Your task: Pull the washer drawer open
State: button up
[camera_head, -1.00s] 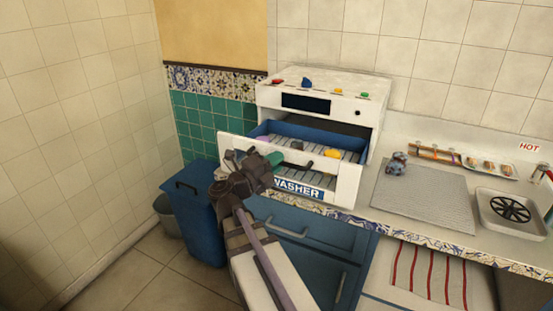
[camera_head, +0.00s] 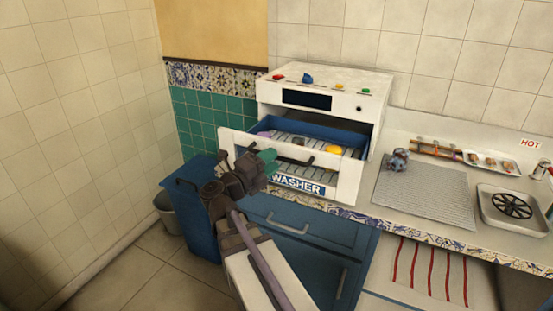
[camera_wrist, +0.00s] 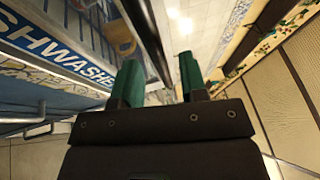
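The washer drawer (camera_head: 345,184) is pulled out from the white washer (camera_head: 335,85). Its white front reads WASHER, and the blue inside holds a yellow cup (camera_head: 333,152) and other dishes. A dark handle (camera_head: 290,157) spans the front. My gripper (camera_head: 268,158) is at the handle's left part, its green fingers pointing right along the front. In the wrist view my gripper (camera_wrist: 160,78) has its fingers apart. A dark bar (camera_wrist: 146,38), seemingly the handle, runs towards the gap between them; I cannot tell if they touch it. The drawer's label (camera_wrist: 60,50) lies left.
A blue bin (camera_head: 190,210) and a grey bucket (camera_head: 167,212) stand left of the counter. Blue cabinets (camera_head: 310,228) are below. On the counter to the right are a ribbed mat (camera_head: 430,200) and a tray with a black fan-like grate (camera_head: 512,205).

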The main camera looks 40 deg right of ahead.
jog(key=a+f+b, duration=0.1)
jog(key=a, duration=0.7)
jog(key=shift+f, duration=0.25)
